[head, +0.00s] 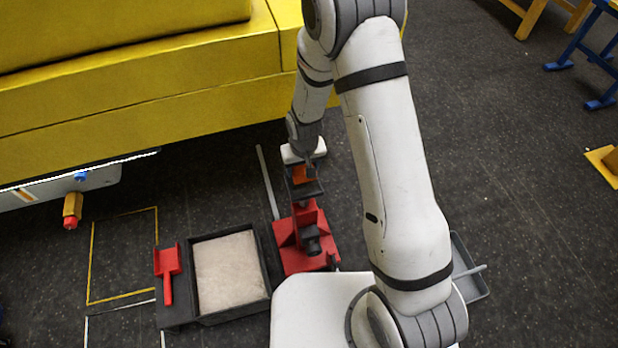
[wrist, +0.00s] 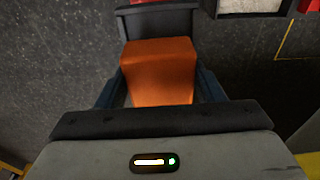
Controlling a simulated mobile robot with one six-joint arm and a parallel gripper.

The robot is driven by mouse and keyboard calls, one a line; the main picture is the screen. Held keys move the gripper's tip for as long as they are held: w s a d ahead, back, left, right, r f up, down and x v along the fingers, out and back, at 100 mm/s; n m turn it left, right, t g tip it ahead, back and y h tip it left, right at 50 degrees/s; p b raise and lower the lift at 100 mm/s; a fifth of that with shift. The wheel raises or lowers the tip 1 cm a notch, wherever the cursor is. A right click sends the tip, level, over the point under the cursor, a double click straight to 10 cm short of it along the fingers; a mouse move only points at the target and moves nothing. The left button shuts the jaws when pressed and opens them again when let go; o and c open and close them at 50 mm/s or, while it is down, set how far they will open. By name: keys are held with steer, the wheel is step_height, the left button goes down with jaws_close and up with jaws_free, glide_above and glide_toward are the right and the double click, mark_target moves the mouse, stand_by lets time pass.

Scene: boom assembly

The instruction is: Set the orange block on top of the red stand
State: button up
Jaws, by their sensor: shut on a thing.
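The orange block (head: 302,174) is between the fingers of my gripper (head: 303,170), which is shut on it. In the wrist view the block (wrist: 158,68) fills the space between the two dark fingers of my gripper (wrist: 160,85). The red stand (head: 300,240) is on the floor, with a dark top plate (head: 304,191). The block is at this plate in the head view. In the wrist view it covers part of a dark plate (wrist: 158,22). I cannot tell whether the block touches the plate or hangs just above it.
A black-rimmed box of pale sand (head: 228,270) and a red scoop (head: 167,268) lie left of the stand. A large yellow structure (head: 150,85) rises behind. A grey tray (head: 470,268) is at the right, partly hidden by my arm. Open dark floor lies farther right.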

mark_target(303, 175)
steer(key=shift+f+b, duration=0.35)
steer(key=shift+f, duration=1.8)
steer(key=shift+f, duration=0.1)
steer(key=shift+f, duration=0.2)
steer(key=o, duration=1.1)
steer(key=shift+r, duration=0.1)
